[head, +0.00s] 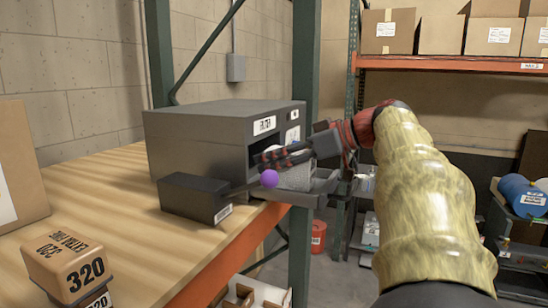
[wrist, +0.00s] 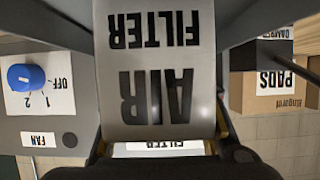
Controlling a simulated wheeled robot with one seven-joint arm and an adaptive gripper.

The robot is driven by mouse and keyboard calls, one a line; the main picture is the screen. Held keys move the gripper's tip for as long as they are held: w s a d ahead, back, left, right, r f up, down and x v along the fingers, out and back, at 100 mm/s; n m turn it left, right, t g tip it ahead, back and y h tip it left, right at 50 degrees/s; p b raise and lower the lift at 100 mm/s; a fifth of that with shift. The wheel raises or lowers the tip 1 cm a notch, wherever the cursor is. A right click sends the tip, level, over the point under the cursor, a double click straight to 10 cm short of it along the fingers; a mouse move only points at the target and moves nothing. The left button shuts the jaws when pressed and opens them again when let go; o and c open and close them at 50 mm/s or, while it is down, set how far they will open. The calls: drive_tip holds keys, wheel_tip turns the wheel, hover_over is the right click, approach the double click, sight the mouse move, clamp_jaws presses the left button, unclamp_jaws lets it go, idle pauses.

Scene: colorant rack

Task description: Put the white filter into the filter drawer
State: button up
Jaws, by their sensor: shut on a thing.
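The white filter (wrist: 155,75) fills the middle of the wrist view, its "AIR FILTER" print upside down. In the head view it is a pale block (head: 296,177), partly covered by my gripper. My gripper (head: 285,157) is shut on it at the front opening of the dark grey housing (head: 205,128) labelled "FILTER". The filter drawer (head: 325,184) shows as a grey ledge jutting from the housing's front, beneath the filter. My gripper and the filter hide much of the drawer. I cannot tell whether the filter touches the drawer's bottom.
A blue knob (wrist: 26,77) on a "FAN" panel shows in the wrist view. A green post (head: 304,65) rises close behind my gripper.

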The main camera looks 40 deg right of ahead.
drive_tip(key=shift+w+d+f, duration=0.1)
drive_tip(key=shift+d+f, duration=0.05)
drive_tip(key=shift+f, duration=0.05)
drive_tip(key=o, duration=0.8)
drive_tip(key=shift+o, duration=1.2)
drive_tip(key=shift+r, duration=0.1)
drive_tip(key=shift+o, duration=0.5)
drive_tip(key=shift+r, duration=0.2)
drive_tip(key=b+v, duration=0.2)
drive_tip(key=v, duration=1)
drive_tip(key=shift+f, duration=0.15)
